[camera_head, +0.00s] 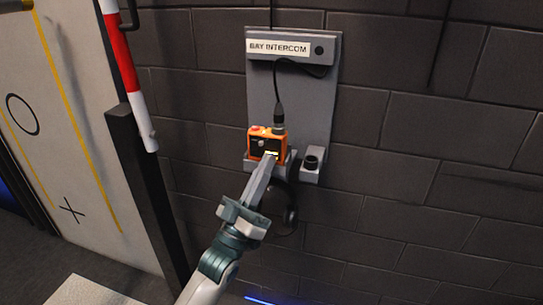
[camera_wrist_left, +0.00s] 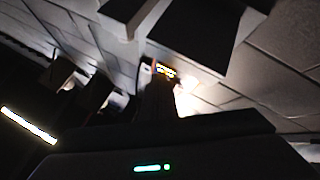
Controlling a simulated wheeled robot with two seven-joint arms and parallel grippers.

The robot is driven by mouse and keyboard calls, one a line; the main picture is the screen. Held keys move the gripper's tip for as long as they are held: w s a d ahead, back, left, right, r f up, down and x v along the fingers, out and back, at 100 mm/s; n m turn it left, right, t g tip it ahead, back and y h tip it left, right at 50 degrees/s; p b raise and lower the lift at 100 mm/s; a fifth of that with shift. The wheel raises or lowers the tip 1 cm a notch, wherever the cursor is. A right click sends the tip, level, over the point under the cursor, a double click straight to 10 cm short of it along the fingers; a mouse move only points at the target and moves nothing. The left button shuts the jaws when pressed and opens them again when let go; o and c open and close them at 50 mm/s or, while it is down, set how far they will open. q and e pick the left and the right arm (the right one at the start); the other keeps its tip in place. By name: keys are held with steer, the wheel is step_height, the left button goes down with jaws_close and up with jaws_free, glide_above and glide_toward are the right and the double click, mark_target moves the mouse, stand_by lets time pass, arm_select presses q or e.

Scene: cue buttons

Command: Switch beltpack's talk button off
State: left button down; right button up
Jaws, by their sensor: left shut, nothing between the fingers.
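The orange beltpack (camera_head: 257,143) sits in a grey holder on the wall plate, with a cable plugged into its top. Small buttons show on its top and a dark knob on its front; I cannot tell which one is the talk button or its state. My left gripper (camera_head: 268,160) is shut and empty, its tips at the beltpack's lower front; I cannot tell whether they touch it. In the left wrist view, a small lit orange patch (camera_wrist_left: 164,70) shows just beyond the fingers; the rest is dark and blurred. My right gripper is not in view.
A grey plate labelled "BAY INTERCOM" (camera_head: 291,48) is fixed to the dark block wall. A small grey cup-like holder (camera_head: 312,160) is right of the beltpack, and a dark headset (camera_head: 287,212) hangs below. A red and white pole (camera_head: 122,62) stands left. The wall to the right is clear.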

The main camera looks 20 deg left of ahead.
arm_select(q)
steer(key=shift+s+p, duration=0.35)
steer(key=shift+s, duration=0.25)
stand_by(0.4)
steer(key=s+p, duration=0.2)
steer(key=s, duration=0.4)
stand_by(0.3)
